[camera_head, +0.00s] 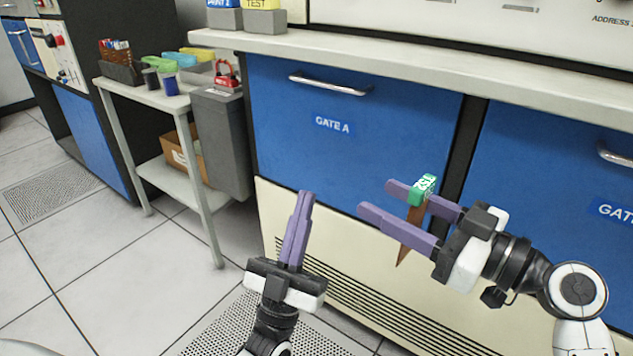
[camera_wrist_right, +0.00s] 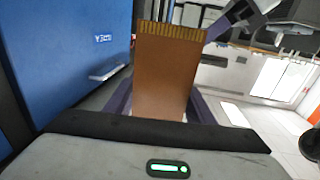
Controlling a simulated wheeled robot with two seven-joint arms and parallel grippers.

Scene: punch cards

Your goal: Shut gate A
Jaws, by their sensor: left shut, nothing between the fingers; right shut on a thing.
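Gate A (camera_head: 370,155) is a blue panel with a silver handle (camera_head: 330,85) near its top and a label (camera_head: 332,125). In the head view it looks flush with the cabinet front. The blue panel also shows at the left of the right wrist view (camera_wrist_right: 70,65). My right gripper (camera_head: 384,199) is in front of the panel's lower right part, shut on a brown circuit card (camera_head: 411,235) with a green tag; its gold-edged end shows in the right wrist view (camera_wrist_right: 165,75). My left gripper (camera_head: 304,196) is shut and empty, below and left of the handle.
A second blue gate (camera_head: 555,150) is to the right, past a black post (camera_head: 466,150). A pale counter (camera_head: 430,60) runs above the gates. The tiled floor (camera_head: 90,270) is clear at front left.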

